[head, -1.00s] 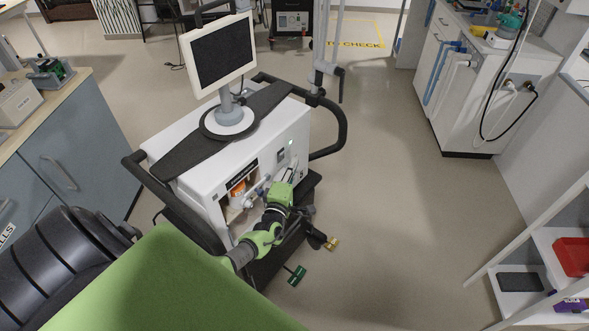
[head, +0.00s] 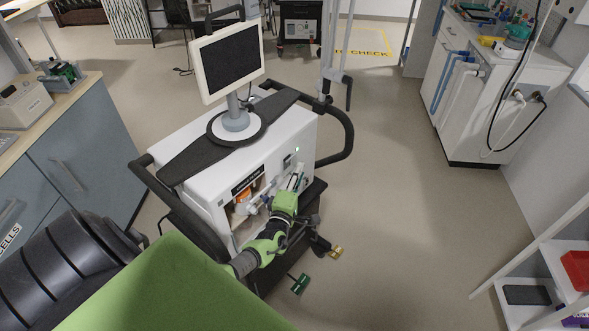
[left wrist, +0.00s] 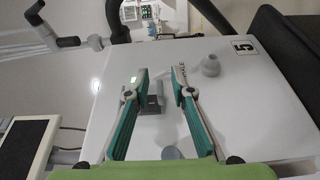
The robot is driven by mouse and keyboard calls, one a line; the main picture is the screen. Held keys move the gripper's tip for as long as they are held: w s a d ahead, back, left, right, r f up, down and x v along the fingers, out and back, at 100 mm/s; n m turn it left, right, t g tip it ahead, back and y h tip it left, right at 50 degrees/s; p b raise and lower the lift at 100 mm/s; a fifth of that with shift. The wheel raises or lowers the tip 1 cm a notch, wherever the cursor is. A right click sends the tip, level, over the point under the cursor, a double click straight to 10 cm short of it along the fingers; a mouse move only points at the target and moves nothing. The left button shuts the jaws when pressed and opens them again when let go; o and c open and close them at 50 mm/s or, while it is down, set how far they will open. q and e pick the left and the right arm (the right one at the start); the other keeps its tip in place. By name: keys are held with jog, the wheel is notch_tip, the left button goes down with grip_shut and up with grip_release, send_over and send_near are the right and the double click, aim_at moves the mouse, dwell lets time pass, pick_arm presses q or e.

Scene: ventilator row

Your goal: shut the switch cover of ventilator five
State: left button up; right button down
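The ventilator (head: 268,147) is a white cart-borne box with a monitor on top. My left gripper (head: 296,181) is at the right part of the ventilator front. In the left wrist view its two teal fingers (left wrist: 161,92) are spread, with the grey fitting between them, nearer the left finger. Contact is unclear. My right gripper is not in view.
Round grey knobs sit on the panel, one right of the fingers (left wrist: 210,66). Black handlebars (head: 345,140) flank the ventilator. Green (head: 300,285) and yellow pedals show low down. Floor to the right is clear up to a white cabinet (head: 480,110) and shelf (head: 525,294).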

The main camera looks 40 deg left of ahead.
pick_arm(q)
jog(key=v, duration=1.1)
jog(key=shift+s, duration=0.3)
jog(key=shift+d, duration=0.1)
